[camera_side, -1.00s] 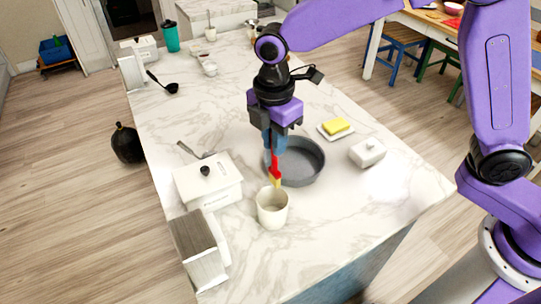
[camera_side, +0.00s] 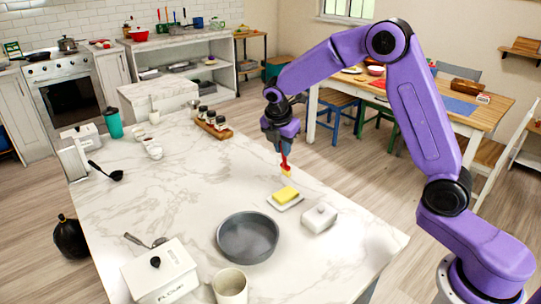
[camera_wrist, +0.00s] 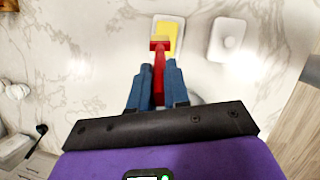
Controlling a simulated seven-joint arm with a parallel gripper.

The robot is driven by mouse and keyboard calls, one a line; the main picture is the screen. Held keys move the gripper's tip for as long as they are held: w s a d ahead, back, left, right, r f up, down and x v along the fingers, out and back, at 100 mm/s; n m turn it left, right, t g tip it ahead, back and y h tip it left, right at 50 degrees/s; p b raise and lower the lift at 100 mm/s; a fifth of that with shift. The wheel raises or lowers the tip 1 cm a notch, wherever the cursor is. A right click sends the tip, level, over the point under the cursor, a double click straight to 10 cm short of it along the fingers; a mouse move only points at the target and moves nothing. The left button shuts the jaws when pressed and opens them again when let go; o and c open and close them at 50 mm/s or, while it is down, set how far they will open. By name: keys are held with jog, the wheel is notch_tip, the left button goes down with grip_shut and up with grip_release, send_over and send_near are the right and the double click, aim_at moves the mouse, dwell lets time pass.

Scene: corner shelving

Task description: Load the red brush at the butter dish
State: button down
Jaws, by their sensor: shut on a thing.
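My gripper (camera_side: 284,148) is shut on the red brush (camera_side: 285,163), which points down with its pale bristles lowest. The brush also shows between the blue fingers in the wrist view (camera_wrist: 159,75). The butter dish (camera_side: 285,199) is a white plate with a yellow block of butter (camera_side: 286,194) on the marble counter. The brush tip is above the butter in the side view, apart from it. In the wrist view the brush head overlaps the near part of the butter (camera_wrist: 168,32). The white dish lid (camera_side: 319,217) sits to the right of the plate.
A dark grey round pan (camera_side: 247,238) stands in front of the butter dish. A cream cup (camera_side: 230,286) and a white flour box (camera_side: 159,271) are nearer the front. A spice rack (camera_side: 214,126) is at the back. The counter's middle left is clear.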

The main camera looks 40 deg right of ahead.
jog(key=shift+f, duration=3.45)
jog(key=shift+r, duration=0.1)
jog(key=shift+r, duration=3.4)
